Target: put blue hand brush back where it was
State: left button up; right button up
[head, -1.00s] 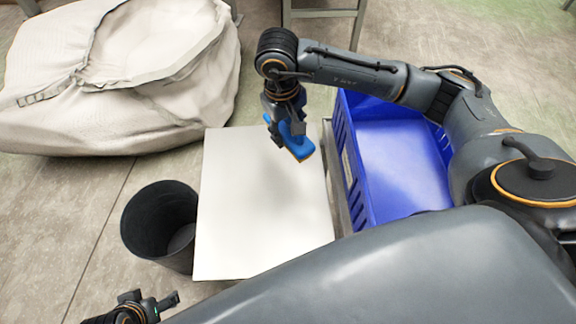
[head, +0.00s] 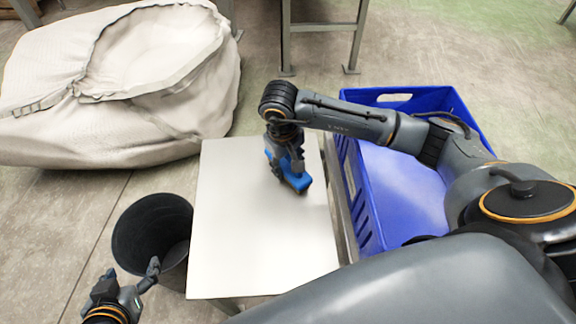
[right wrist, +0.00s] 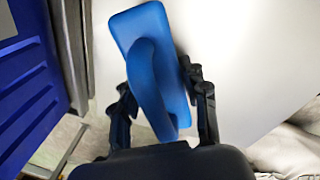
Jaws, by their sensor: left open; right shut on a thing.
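The blue hand brush (head: 291,176) is in my right gripper, over the far right part of the white table (head: 250,245). In the right wrist view the brush (right wrist: 150,60) shows its blue back and arched handle, with the handle between the fingers of my right gripper (right wrist: 162,100). The gripper is shut on it. In the head view the brush is tilted close to the table top; I cannot tell whether it touches. My left gripper (head: 131,284) is open and empty at the lower left, in front of the black bin.
A black bin (head: 150,235) stands left of the table. A blue crate (head: 400,190) stands right of it, under my right arm. A large off-white sack (head: 110,80) lies at the back left. Metal legs (head: 287,40) stand behind. Most of the table top is bare.

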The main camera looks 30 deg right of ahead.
aim_at(285, 166)
pick_arm(q)
jog(key=shift+w+r, duration=0.15)
pick_arm(e)
jog(key=shift+f, duration=0.1)
jog(key=shift+f, duration=0.1)
jog(key=o, duration=1.1)
pick_arm(q)
jog(key=shift+w+d+r+t, duration=0.15)
jog(key=shift+w+t, duration=0.1)
jog(key=shift+t, duration=0.05)
jog(key=s+a+f+g+p, duration=0.1)
jog(key=s+f+g, duration=0.1)
jog(key=s, duration=0.3)
jog(key=s+a+f+g+y+p, duration=0.1)
jog(key=s+a+f+g, duration=0.1)
jog(key=s+g, duration=0.2)
jog(key=shift+s+a+f, duration=0.25)
jog(key=shift+s+a, duration=0.05)
jog(key=shift+s, duration=0.7)
pick_arm(e)
jog(key=r, duration=0.8)
jog(key=a+r, duration=0.1)
jog(key=r, duration=0.3)
jog(key=shift+s, duration=0.1)
